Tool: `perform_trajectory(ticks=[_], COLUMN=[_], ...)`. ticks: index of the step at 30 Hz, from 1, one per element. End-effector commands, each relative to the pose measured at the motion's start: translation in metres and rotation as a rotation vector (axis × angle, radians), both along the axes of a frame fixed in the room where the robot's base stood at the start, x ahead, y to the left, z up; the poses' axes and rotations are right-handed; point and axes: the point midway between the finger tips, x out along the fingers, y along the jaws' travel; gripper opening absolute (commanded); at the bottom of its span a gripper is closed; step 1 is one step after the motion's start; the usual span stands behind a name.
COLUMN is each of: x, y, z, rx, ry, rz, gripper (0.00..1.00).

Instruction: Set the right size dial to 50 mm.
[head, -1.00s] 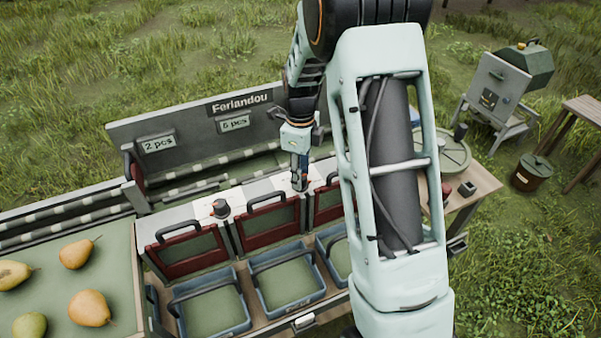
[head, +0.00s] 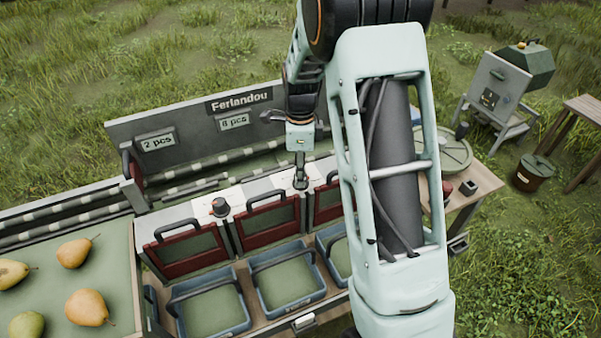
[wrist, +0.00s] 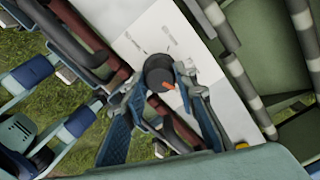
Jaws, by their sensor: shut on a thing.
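The right size dial (wrist: 158,72) is a dark round knob with an orange pointer mark, on a white scale plate (wrist: 200,62) in the wrist view. The printing on the plate is too small to read. My gripper (wrist: 158,84) is shut on this dial, one finger on each side. In the head view my gripper (head: 300,183) points down onto the top of the sorter, and the dial is mostly hidden by it. The left size dial (head: 220,207) stands free on its own white plate, further left.
Red-framed gates with black handles (head: 268,222) stand just in front of the dials. Blue trays (head: 287,281) lie below them. A back panel (head: 195,122) with count signs rises behind. Pears (head: 87,307) lie at the left.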

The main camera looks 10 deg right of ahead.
Motion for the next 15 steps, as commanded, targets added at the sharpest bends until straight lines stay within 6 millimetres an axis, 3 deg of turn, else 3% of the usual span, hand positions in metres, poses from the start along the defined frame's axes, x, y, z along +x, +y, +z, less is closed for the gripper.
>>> perform_trajectory(ticks=[15], x=[0.0006], y=[-0.0001], z=[-0.0001], rx=[0.0], ry=[-0.002], rz=[0.489], gripper=[0.02])
